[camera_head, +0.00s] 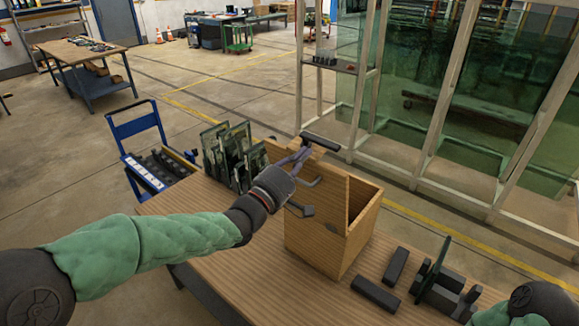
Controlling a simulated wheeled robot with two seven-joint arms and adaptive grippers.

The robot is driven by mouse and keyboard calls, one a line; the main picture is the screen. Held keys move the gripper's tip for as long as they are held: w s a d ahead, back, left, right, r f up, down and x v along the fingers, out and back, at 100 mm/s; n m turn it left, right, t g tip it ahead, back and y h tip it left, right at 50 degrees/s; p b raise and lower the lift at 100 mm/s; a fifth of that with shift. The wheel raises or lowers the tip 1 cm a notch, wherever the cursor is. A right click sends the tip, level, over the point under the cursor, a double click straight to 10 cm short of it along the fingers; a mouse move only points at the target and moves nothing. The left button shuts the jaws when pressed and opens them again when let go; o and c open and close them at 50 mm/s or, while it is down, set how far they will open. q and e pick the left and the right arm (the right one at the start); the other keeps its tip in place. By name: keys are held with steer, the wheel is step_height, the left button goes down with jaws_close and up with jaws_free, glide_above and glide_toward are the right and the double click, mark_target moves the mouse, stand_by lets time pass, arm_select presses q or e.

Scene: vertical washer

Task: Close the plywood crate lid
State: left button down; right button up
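The plywood crate (318,239) stands on the wooden table. Its top is at least partly open at the right, where a dark inside shows. A plywood panel that looks like the lid (323,182) rises at a tilt above the crate's top, with a dark bar (320,142) at its upper edge. My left gripper (306,156) is at the panel's upper left, close to the bar. I cannot tell whether it touches, or whether its fingers are closed. Part of my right arm shows at the lower right corner; its gripper is not in view.
Glass panes (232,155) stand in a rack left of the crate. Dark blocks (376,294) and a holder with a green pane (434,270) lie to the right on the table (215,215). A blue cart (137,128) and a large glass-paned frame (441,95) stand beyond.

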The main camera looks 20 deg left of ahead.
steer(key=shift+r, duration=0.35)
arm_select(q)
steer(key=x, duration=0.3)
steer(key=shift+w+d, duration=0.1)
steer(key=shift+w, duration=0.15)
steer(key=shift+w+r+p, duration=0.1)
steer(key=shift+w+p, duration=0.05)
steer(key=shift+p, duration=0.2)
arm_select(e)
steer(key=shift+r, duration=0.1)
